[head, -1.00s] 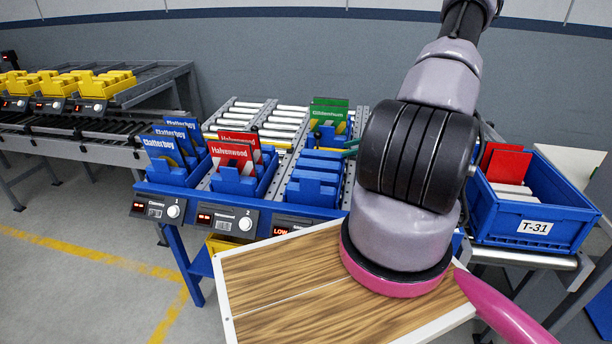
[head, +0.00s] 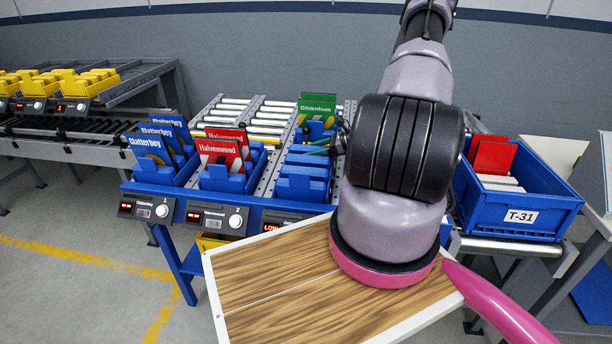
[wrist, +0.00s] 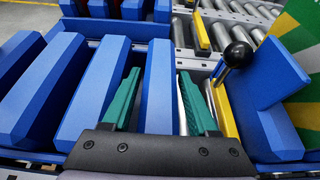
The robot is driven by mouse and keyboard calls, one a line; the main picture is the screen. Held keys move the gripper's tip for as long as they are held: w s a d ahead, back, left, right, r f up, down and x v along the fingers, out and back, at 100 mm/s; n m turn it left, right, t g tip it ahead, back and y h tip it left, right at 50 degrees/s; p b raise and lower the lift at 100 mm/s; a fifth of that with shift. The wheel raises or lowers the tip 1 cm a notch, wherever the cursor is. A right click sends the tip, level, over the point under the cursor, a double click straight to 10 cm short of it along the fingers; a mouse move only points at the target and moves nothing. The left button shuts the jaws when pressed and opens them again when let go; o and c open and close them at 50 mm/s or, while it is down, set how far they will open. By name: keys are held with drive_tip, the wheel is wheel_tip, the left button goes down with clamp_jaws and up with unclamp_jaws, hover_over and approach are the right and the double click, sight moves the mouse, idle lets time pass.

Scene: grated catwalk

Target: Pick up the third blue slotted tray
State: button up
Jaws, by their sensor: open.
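Plain blue slotted trays (head: 303,180) stand in a row in the third lane, the one with the LOW display; they also fill the left of the wrist view (wrist: 92,90). My gripper (wrist: 158,78) is open, with its two green fingers pointing down among these trays. One blue slotted tray (wrist: 158,95) shows between the fingers, with a finger on each side. I cannot tell whether either finger touches it. In the head view my arm hides most of the gripper and part of the lane.
A blue tray holding green Gildenhum cards (head: 317,110) stands behind the row. A wood-topped board (head: 270,290) lies in front. A black ball-topped knob (wrist: 238,54) is close to the right finger.

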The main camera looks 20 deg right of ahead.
clamp_jaws()
drive_tip(key=shift+r, duration=0.15)
